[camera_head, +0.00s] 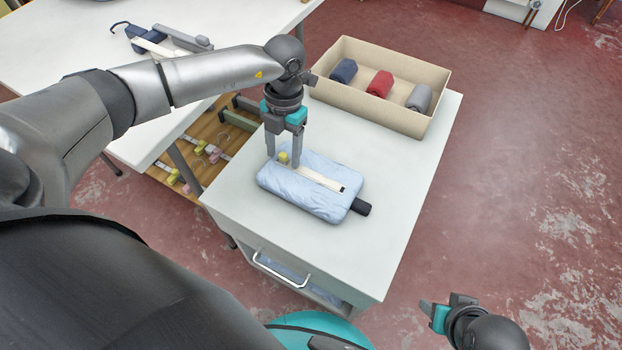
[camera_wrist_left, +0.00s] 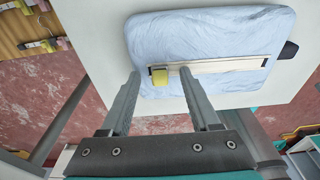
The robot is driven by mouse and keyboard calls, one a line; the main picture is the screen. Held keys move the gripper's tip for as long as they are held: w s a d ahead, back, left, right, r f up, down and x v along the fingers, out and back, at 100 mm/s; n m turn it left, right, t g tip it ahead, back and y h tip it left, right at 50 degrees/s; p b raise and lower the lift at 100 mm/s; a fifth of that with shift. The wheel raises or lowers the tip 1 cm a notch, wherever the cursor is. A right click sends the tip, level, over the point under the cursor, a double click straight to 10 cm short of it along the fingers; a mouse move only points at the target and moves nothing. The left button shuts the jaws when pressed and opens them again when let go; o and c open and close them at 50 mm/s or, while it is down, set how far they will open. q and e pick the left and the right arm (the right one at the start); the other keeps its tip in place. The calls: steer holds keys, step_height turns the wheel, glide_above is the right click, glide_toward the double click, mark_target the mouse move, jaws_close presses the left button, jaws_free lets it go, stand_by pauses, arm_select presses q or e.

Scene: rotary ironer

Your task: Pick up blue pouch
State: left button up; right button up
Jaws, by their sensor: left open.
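A light blue, wrinkled, padded pouch (camera_head: 315,203) lies flat on the white cabinet top, and it fills the upper middle of the left wrist view (camera_wrist_left: 205,30). A pale strip (camera_head: 322,179) with a yellow knob (camera_wrist_left: 159,77) at one end lies along it. A dark tab (camera_head: 361,207) sticks out at its right end. My left gripper (camera_head: 283,159) points down at the pouch's left part. Its fingers are open, with the yellow knob showing between the tips; contact is unclear. My right gripper (camera_head: 441,309) is at the lower right, away from the pouch; its jaw state is unclear.
A beige tray (camera_head: 439,107) at the cabinet's back holds navy (camera_head: 343,70), red (camera_head: 380,84) and grey (camera_head: 419,98) rolls. A white table (camera_head: 62,45) at left bears a navy item (camera_head: 140,34) and grey bars. The cabinet top is clear right of the pouch.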

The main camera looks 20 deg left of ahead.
arm_select(q)
jaws_close()
stand_by(0.4)
stand_by(0.9)
